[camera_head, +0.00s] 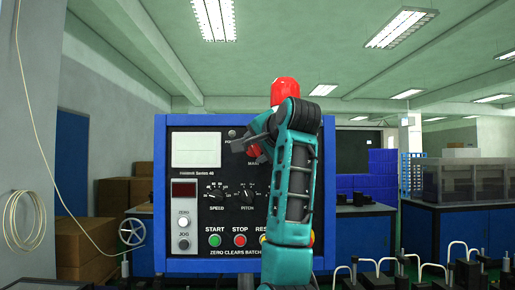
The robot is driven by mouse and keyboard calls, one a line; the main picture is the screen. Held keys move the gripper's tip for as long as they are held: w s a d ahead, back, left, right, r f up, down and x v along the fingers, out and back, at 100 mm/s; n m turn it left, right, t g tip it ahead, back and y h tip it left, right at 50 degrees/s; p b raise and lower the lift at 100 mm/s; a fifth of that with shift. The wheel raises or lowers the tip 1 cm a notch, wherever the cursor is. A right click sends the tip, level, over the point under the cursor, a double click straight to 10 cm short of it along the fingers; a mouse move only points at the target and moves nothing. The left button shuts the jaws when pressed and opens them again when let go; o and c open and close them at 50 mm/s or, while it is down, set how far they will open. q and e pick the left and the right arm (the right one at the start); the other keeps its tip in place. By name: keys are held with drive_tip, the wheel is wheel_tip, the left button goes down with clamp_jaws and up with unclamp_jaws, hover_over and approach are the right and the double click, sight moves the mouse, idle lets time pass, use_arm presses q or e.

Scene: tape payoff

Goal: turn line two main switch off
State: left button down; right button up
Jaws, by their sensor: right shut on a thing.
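The control panel (160,215) is a blue-framed box with a black face, facing me. Its red main switch (254,152) sits at the upper right of the face, with a partly covered label below it that starts with "MAIN". My right gripper (248,146) is at the switch and shut on it. My right wrist and forearm cover the right part of the panel and some of the switch, so I cannot tell which way the handle points. My left gripper is not in view.
The panel also has speed and pitch knobs (217,194), a green start button (214,240) and a red stop button (239,240). A red lamp (284,90) stands on top. Cardboard boxes (85,245) are at left. A blue workbench (360,235) and metal posts are at right.

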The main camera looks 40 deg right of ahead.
drive_tip(key=shift+n+g, duration=0.5)
drive_tip(key=shift+n, duration=0.3)
drive_tip(key=o, duration=1)
drive_tip(key=shift+o, duration=0.2)
